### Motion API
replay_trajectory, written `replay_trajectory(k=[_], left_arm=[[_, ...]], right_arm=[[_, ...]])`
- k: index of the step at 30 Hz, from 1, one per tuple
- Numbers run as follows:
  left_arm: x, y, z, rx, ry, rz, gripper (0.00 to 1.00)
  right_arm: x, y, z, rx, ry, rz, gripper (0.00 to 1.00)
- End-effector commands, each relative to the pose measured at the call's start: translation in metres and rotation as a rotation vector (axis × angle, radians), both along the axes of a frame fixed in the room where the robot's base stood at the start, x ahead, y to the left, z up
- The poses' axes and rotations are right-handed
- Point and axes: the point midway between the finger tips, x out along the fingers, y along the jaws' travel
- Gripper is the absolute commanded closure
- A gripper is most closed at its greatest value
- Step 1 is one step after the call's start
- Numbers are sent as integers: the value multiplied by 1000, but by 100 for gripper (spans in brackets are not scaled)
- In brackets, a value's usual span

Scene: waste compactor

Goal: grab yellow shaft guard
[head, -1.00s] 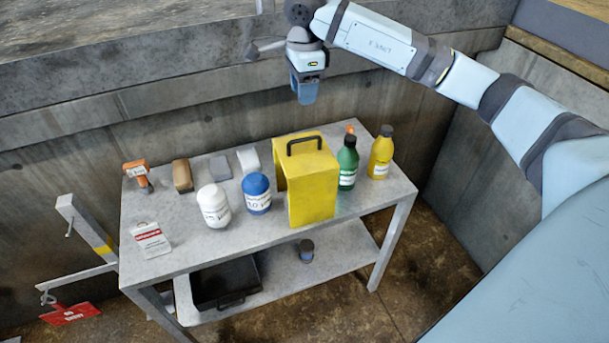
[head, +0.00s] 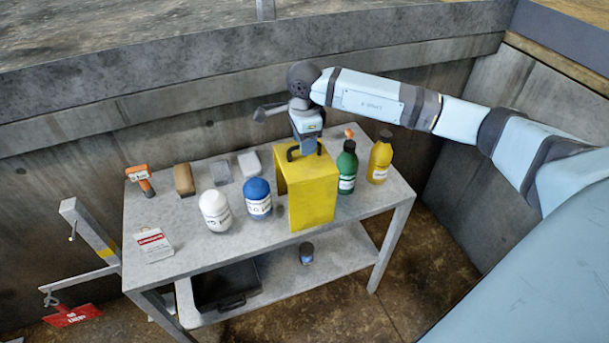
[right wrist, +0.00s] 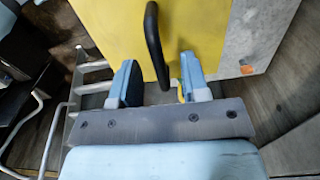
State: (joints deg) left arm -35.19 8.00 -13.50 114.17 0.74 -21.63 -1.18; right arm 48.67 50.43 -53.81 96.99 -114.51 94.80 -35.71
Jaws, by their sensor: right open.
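The yellow shaft guard (head: 312,192) is a box-like cover with a black handle on top. It stands upright on the grey table between the blue-capped jar and the green bottle. My right gripper (head: 307,150) is at the top of the guard, by its handle. In the right wrist view the guard (right wrist: 198,32) fills the top middle, and its black handle (right wrist: 153,45) reaches down between the two fingers of my open right gripper (right wrist: 160,85). I cannot tell whether a finger touches the handle. My left gripper is not in view.
On the table (head: 185,245) stand a white jar (head: 215,210), a blue-capped jar (head: 257,198), a green bottle (head: 346,168) and a yellow bottle (head: 380,158). An orange tool (head: 140,178) and several blocks lie at the back left. A concrete wall (head: 80,165) rises behind.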

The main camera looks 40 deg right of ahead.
Motion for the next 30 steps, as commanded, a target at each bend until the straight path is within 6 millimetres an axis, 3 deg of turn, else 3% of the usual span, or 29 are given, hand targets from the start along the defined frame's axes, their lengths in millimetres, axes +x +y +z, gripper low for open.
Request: replay_trajectory(k=[8,14,30], left_arm=[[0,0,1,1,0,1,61],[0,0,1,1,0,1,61],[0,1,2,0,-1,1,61]], right_arm=[[0,0,-9,0,-1,1,58],[0,0,-9,0,-1,1,100],[0,0,-9,0,-1,1,100]])
